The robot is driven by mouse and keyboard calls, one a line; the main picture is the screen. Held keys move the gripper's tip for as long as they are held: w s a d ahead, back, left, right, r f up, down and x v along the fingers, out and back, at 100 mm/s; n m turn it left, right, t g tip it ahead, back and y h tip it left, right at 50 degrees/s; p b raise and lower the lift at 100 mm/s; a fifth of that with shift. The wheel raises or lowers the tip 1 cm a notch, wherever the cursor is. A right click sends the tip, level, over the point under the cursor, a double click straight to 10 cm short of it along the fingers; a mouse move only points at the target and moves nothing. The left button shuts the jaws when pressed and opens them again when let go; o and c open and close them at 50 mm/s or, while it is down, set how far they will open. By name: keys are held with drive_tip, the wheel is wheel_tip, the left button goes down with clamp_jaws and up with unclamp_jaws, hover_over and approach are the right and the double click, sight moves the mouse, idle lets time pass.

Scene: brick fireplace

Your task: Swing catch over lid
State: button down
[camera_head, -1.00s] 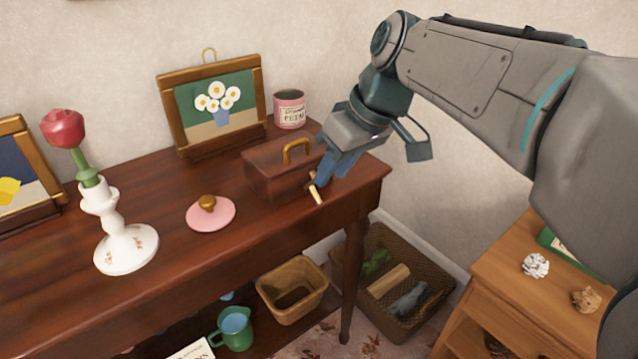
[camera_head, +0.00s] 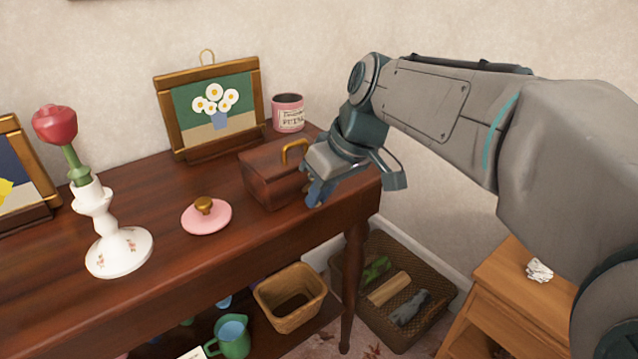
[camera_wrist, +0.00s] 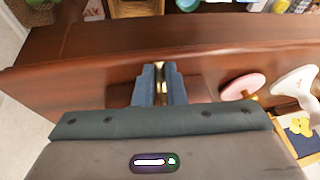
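A reddish-brown wooden box (camera_head: 262,185) with a brass handle on its lid (camera_head: 290,146) stands near the right end of the dark table. The lid looks down. My gripper (camera_head: 316,196) is at the box's front right, low by the table's front edge, and covers that part of the box. In the wrist view, the fingers of my gripper (camera_wrist: 160,82) are close together with the narrow brass catch (camera_wrist: 160,68) between them. The catch is hidden in the head view. Its exact angle to the lid cannot be told.
A pink lid with a brass knob (camera_head: 206,216), a white vase with a red rose (camera_head: 118,252), a flower picture (camera_head: 212,105) and a pink tin (camera_head: 288,113) share the table (camera_head: 165,265). Baskets stand below. The wall is close behind.

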drive_tip(key=shift+r, duration=0.15)
drive_tip(key=r+g+p, duration=0.1)
drive_tip(key=p, duration=0.4)
drive_tip(key=shift+w+r+h, duration=0.1)
drive_tip(key=shift+r+h, duration=0.05)
drive_tip(key=shift+h, duration=0.25)
drive_tip(key=g+p, duration=0.1)
drive_tip(key=p, duration=0.1)
drive_tip(key=r+h+p, duration=0.1)
drive_tip(key=p, duration=0.2)
drive_tip(key=shift+w+a+g, duration=0.1)
drive_tip(key=shift+a+g, duration=0.05)
drive_tip(key=shift+g, duration=0.25)
drive_tip(key=g+p, duration=0.1)
drive_tip(key=p, duration=0.2)
drive_tip(key=g+h+p, duration=0.1)
drive_tip(key=p, duration=0.2)
drive_tip(key=shift+w+a+r+m, duration=0.15)
drive_tip(key=shift+w+r+m, duration=0.15)
drive_tip(key=shift+r, duration=0.05)
drive_tip(key=p, duration=0.2)
drive_tip(key=g+h+p, duration=0.1)
drive_tip(key=p, duration=0.1)
drive_tip(key=shift+w+a+r+g, duration=0.1)
drive_tip(key=shift+w+a+g, duration=0.1)
drive_tip(key=shift+w+g, duration=0.1)
drive_tip(key=shift+h+p, duration=0.3)
drive_tip(key=shift+p, duration=0.25)
